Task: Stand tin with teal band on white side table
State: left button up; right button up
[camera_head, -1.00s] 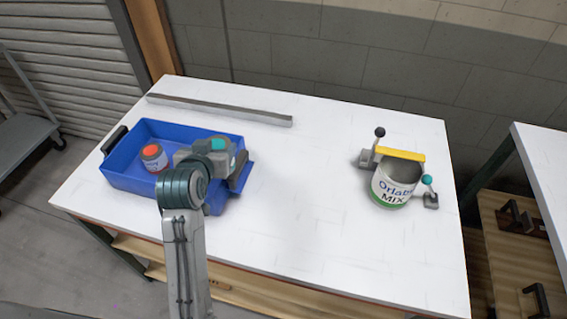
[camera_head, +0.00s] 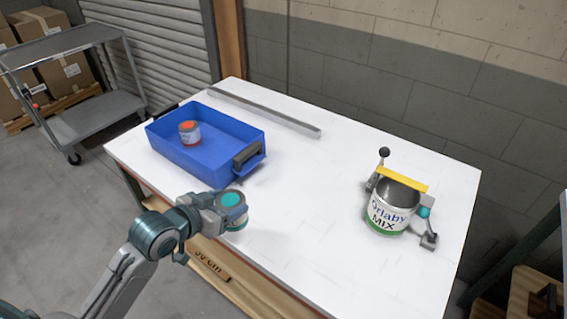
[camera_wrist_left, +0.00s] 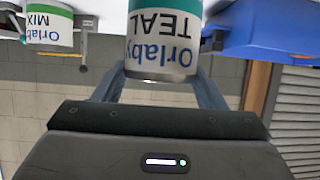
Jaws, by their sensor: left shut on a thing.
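The tin with the teal band (camera_head: 232,200) is in my left gripper (camera_head: 222,208), above the front edge of the white table. In the left wrist view the tin (camera_wrist_left: 163,45) shows its "Orlaby TEAL" label between the fingers (camera_wrist_left: 165,80). That view is upside down, and the tin looks about upright. My left gripper is shut on it. At the right edge of the head view, a wooden lower shelf (camera_head: 523,290) and a dark leg belong to another stand; its top is mostly out of the frame. My right gripper is not in view.
A blue crate (camera_head: 185,165) with an orange-topped tin (camera_head: 189,132) stands on the white table (camera_head: 310,215). A "MIX" can (camera_head: 388,212) sits in a clamp at the right. A grey bar (camera_head: 265,112) lies behind. A grey cart (camera_head: 95,118) stands at far left.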

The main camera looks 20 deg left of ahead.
aim_at(233, 223)
pick_arm(q)
jog(key=s+f+m+h, duration=0.1)
jog(key=s+f+b, duration=0.1)
jog(key=s, duration=0.1)
jog(key=s+m+g+h+b, duration=0.1)
jog(key=s, duration=0.1)
jog(key=shift+s+f+m+h, duration=0.1)
jog(key=shift+f+m+h, duration=0.2)
jog(key=shift+f, duration=0.1)
jog(key=p+x, duration=0.1)
jog(key=x, duration=0.4)
jog(key=d+r+p+x, duration=0.1)
jog(key=x, duration=0.4)
jog(key=d+r+p+x, duration=0.1)
jog(key=x, duration=0.5)
jog(key=shift+r, duration=0.2)
jog(key=shift+f, duration=0.25)
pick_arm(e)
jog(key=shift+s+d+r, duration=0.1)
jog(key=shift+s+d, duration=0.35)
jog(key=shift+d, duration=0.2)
